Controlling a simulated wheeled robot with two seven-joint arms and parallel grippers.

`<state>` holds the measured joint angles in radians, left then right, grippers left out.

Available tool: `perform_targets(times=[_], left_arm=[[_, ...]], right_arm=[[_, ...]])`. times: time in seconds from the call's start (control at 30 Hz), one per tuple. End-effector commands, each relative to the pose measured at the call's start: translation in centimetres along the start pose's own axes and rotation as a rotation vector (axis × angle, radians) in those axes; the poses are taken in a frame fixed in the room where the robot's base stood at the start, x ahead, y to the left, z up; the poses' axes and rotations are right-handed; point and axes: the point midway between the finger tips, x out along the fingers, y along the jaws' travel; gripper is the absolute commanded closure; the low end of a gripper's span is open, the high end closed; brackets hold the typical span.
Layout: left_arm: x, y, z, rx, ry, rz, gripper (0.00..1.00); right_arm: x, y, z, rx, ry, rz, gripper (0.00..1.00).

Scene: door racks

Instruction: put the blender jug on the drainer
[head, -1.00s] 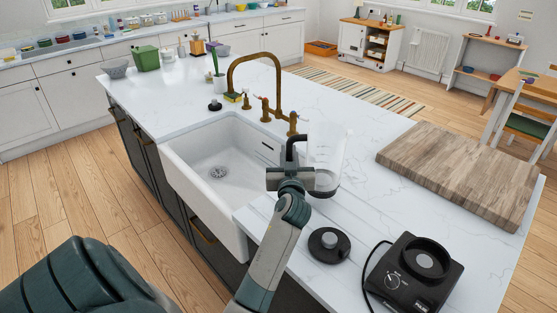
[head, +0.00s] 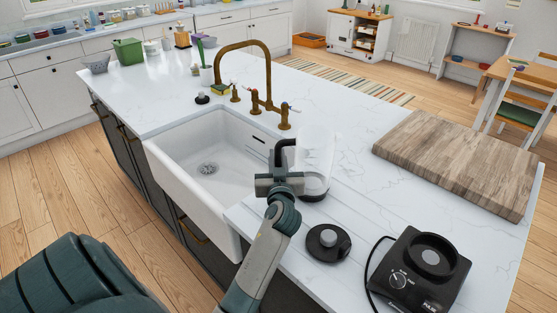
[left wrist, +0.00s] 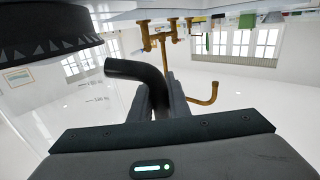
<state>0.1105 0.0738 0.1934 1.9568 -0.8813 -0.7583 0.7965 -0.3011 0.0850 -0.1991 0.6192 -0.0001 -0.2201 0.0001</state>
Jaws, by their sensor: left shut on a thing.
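The clear blender jug (head: 317,153) has a dark base collar and a black handle (head: 285,147). It looks upright, over the worktop just right of the sink. My left gripper (head: 280,178) is shut on the handle. The left wrist view shows the handle (left wrist: 137,72) between the fingers, and the jug's clear wall (left wrist: 75,100) and dark collar (left wrist: 45,35) at left. The drainer (head: 262,213) is the grooved worktop strip beside the sink, partly hidden by my arm. I cannot tell whether the jug's base touches the worktop. My right gripper is not in view.
The white sink (head: 205,150) and brass tap (head: 262,85) lie left of and behind the jug. A black lid (head: 328,242) and the blender base (head: 418,272) with its cord stand in front and right. A thick wooden board (head: 460,165) lies at right.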

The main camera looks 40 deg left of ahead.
Motion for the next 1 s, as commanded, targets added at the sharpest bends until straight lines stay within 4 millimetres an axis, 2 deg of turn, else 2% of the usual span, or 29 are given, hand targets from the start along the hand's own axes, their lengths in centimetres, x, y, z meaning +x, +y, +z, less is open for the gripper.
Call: perform_targets(times=[0.1,0.2,0.47,0.5,0.57,1.0], left_arm=[[-0.3,-0.1,0.2,-0.003,0.004,0.0,1.0],[-0.3,-0.1,0.1,-0.003,0.004,0.0,1.0],[-0.3,0.0,0.5,-0.004,0.004,0.0,1.0],[-0.3,-0.1,0.5,-0.001,0.001,-0.001,0.77],[-0.3,-0.1,0.5,-0.001,0.001,-0.001,0.65],[-0.2,-0.1,0.1,0.0,0.002,0.0,0.65]], right_arm=[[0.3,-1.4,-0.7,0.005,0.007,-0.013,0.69],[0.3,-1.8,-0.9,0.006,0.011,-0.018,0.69],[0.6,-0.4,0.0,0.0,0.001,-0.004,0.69],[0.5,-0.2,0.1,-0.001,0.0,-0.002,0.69],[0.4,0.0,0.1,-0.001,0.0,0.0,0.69],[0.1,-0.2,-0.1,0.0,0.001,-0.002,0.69]])
